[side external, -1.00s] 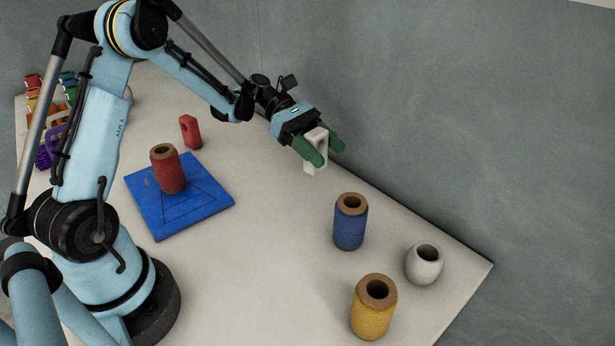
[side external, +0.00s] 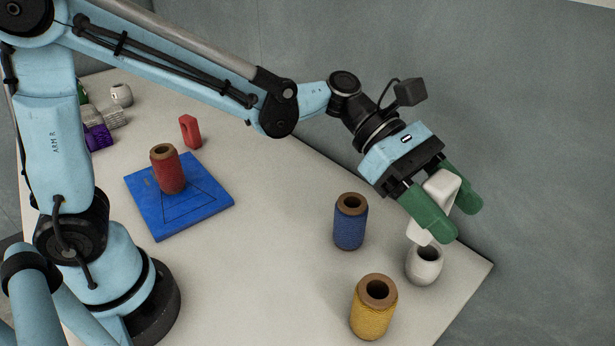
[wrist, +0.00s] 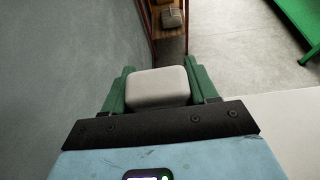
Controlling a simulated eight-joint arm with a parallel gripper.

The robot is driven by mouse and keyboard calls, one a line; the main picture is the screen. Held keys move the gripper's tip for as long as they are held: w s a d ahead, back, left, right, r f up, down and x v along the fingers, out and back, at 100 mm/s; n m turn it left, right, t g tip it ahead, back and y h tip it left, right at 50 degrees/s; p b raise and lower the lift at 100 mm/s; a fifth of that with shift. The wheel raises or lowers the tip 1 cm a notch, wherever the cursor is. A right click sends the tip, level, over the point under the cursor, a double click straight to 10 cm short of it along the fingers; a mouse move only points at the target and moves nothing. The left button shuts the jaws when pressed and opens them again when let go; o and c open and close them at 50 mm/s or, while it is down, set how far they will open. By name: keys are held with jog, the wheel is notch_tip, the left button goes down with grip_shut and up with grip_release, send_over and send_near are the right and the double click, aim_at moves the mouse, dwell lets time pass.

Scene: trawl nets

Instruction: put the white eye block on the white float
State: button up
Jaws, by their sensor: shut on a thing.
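My gripper (side external: 443,203) has green fingers and is shut on the white eye block (side external: 437,192). In the wrist view the block (wrist: 158,87) sits between the two green fingers. The white float (side external: 424,266) is a rounded piece with a dark hole in its top, upright near the table's right corner. In the side view the block's lower end overlaps the float's rim. I cannot tell whether they touch. The float is hidden in the wrist view.
A blue spool (side external: 350,222) stands left of the white float and a yellow spool (side external: 373,307) in front of it. A red spool (side external: 167,170) stands on a blue board (side external: 213,196). A red block (side external: 190,131) stands behind the board. The table edge is close by.

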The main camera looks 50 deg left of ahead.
jog(key=s+d+r, duration=0.1)
jog(key=s+d, duration=0.3)
send_over(437, 257)
notch_tip(437, 257, down, 7)
jog(key=shift+f, duration=1.9)
jog(key=shift+f, duration=0.1)
jog(key=o, duration=1.1)
